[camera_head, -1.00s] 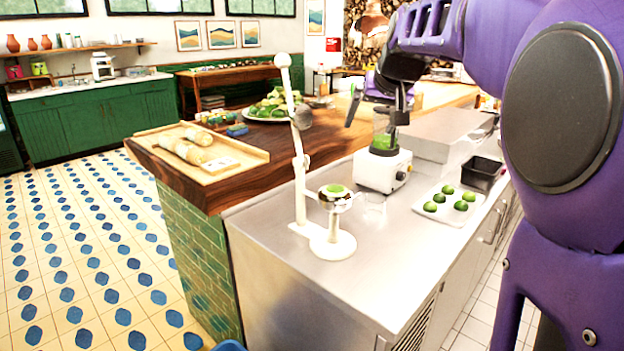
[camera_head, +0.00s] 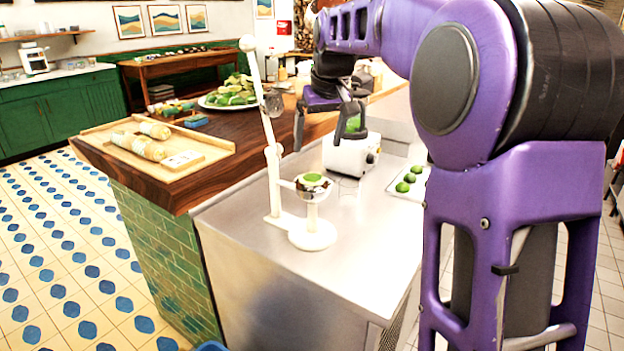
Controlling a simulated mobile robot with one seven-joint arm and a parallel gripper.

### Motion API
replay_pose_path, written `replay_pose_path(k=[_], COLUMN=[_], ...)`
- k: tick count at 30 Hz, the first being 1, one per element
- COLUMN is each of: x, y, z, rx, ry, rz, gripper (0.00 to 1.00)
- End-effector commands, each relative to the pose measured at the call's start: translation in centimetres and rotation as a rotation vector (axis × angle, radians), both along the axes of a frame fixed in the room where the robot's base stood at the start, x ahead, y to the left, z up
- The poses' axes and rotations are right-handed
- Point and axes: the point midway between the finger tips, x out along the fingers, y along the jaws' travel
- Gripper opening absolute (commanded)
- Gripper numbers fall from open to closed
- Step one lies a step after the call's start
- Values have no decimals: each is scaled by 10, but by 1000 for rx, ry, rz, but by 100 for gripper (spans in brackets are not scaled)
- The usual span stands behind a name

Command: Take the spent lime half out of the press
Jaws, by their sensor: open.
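The white lever press (camera_head: 272,180) stands on the steel counter, its long handle raised and leaning back to the left. The green lime half (camera_head: 313,178) sits cut face or shell up in the press cup (camera_head: 313,190); which side faces up I cannot tell. My gripper (camera_head: 325,135) is open and empty, pointing down, above and behind the cup as seen here, in front of the blender. It is apart from the lime and the press.
A white blender (camera_head: 350,155) stands behind the press. A white tray (camera_head: 419,190) with limes lies to the right, partly hidden by my arm. A wooden board (camera_head: 180,170) with rolled items and a plate of limes (camera_head: 225,97) are on the wooden counter. The steel counter's front (camera_head: 290,265) is clear.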

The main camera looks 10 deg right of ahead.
Motion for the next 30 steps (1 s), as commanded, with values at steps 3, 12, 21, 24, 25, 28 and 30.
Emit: replay_pose_path(k=[3,12,21,24,25,28,30], x=[8,16,29,32,32,32,32], y=[2,3,3,3,4,4,4], z=[-23,-41,-80,-86,-87,-86,-86], rx=[1,1,1,1,1,0,1], ry=[3,-1,1,0,-1,-1,-1], rz=[1,-1,-1,0,0,0,0], gripper=[95,95,95,95,95,95,93])
